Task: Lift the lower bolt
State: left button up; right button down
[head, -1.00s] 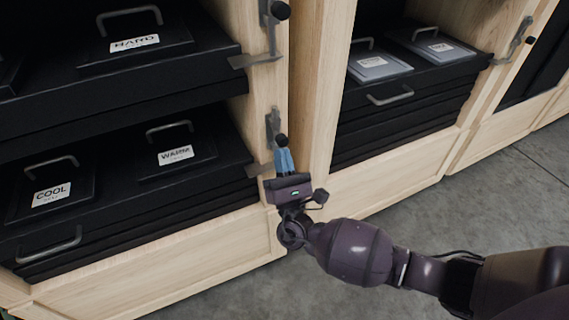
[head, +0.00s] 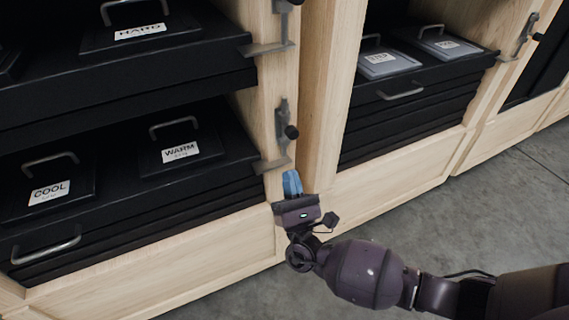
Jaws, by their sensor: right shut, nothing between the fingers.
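My right gripper (head: 292,176) has blue fingers, which are shut and empty. It is just below the knob and apart from it, close to the foot of the bolt. My left gripper is not in view.
A similar upper bolt (head: 277,30) is higher on the post, beside the upper tote (head: 120,105). Lidded compartments read HARD, WARM and COOL. Another tote (head: 420,105) sits in the right bay. Grey floor (head: 470,220) lies open at the right.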

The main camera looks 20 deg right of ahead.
jog(key=v, duration=0.6)
jog(key=shift+s+f, duration=0.25)
jog(key=shift+s, duration=0.05)
